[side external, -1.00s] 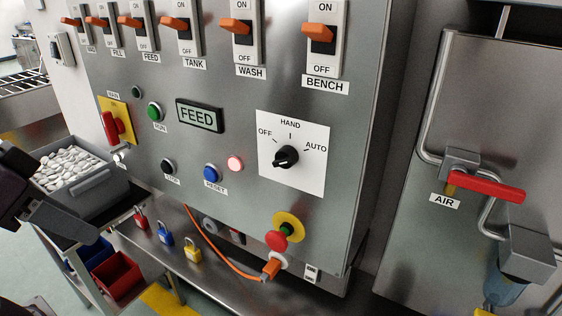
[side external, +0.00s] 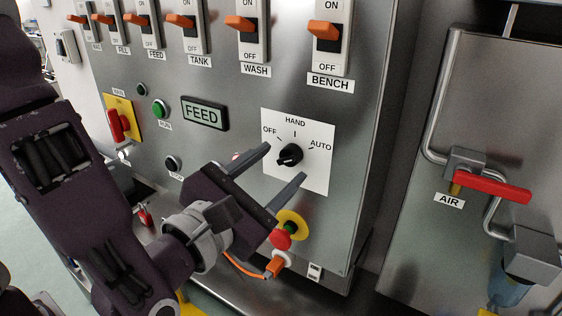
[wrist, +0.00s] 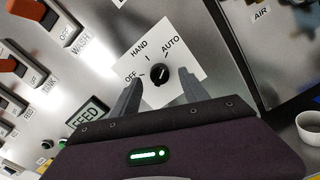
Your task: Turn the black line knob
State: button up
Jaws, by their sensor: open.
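The black line knob (side external: 290,155) sits on a white plate (side external: 318,178) marked OFF, HAND and AUTO on the steel panel. It also shows in the wrist view (wrist: 158,74). Its pointer line is small, and I cannot tell for certain which mark it faces. My gripper (side external: 285,167) is open and empty in front of the plate. In the wrist view its fingers (wrist: 158,90) stand apart on the left and right of the knob, with their tips just short of it in the picture. I see no contact with the knob.
A red button on a yellow ring (side external: 281,239) and an orange plug (side external: 274,266) are just below my gripper. Orange switches (side external: 325,30) line the panel's top. A FEED display (side external: 204,113) is to the left. A red AIR lever (side external: 492,187) is at the right.

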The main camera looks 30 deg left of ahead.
jog(key=shift+w, duration=1.1)
grip_shut()
